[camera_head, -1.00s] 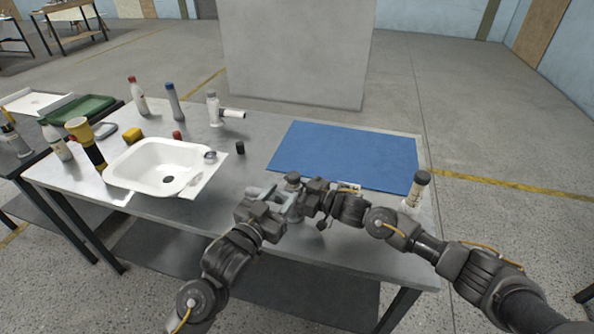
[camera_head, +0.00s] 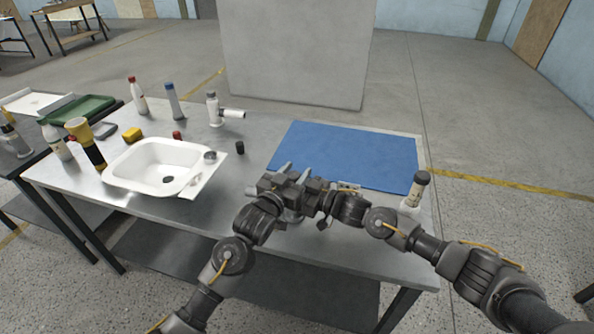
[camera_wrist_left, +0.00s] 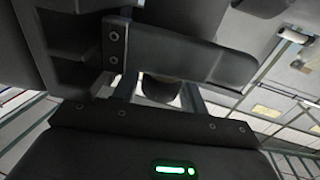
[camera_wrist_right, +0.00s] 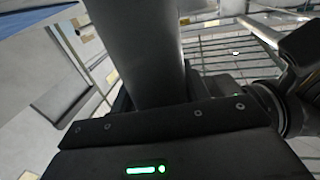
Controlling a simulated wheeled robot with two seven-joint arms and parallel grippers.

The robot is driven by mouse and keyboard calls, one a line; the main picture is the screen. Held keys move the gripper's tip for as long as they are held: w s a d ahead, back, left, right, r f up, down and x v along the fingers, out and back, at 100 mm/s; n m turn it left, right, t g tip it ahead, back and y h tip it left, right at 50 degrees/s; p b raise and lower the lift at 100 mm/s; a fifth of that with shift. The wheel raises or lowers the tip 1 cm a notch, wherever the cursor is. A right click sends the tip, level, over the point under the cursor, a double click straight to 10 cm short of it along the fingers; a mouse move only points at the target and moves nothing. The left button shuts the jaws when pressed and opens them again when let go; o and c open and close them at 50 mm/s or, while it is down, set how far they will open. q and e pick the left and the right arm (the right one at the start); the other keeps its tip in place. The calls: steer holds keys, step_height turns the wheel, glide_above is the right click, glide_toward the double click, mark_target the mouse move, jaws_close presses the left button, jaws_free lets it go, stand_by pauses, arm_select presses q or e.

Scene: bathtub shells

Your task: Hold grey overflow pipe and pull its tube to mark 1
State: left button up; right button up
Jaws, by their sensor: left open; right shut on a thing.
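The grey overflow pipe shows in the right wrist view as a wide grey cylinder (camera_wrist_right: 138,50) between the fingers of my right gripper (camera_head: 306,193), which is shut on it. In the head view the grippers hide nearly all of the pipe, above the front edge of the bench. My left gripper (camera_head: 291,180) is open, with its fingers around the upper part of the pipe, right beside the right gripper. In the left wrist view a dark rounded end (camera_wrist_left: 160,90) shows between its fingers. I cannot make out the tube's marks, or whether the left fingers touch it.
The metal bench (camera_head: 250,190) carries a white basin (camera_head: 150,178) at the left and a blue mat (camera_head: 345,155) behind the grippers. A white pipe fitting (camera_head: 215,110), several bottles and a small black cap (camera_head: 240,147) stand farther back. A dark-topped bottle (camera_head: 417,190) stands at the right edge.

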arm_select(q)
steer(key=shift+w+d, duration=0.3)
steer(key=shift+w, duration=0.1)
jaws_close()
steer(key=shift+r, duration=1)
jaws_free()
steer(key=v, duration=1.2)
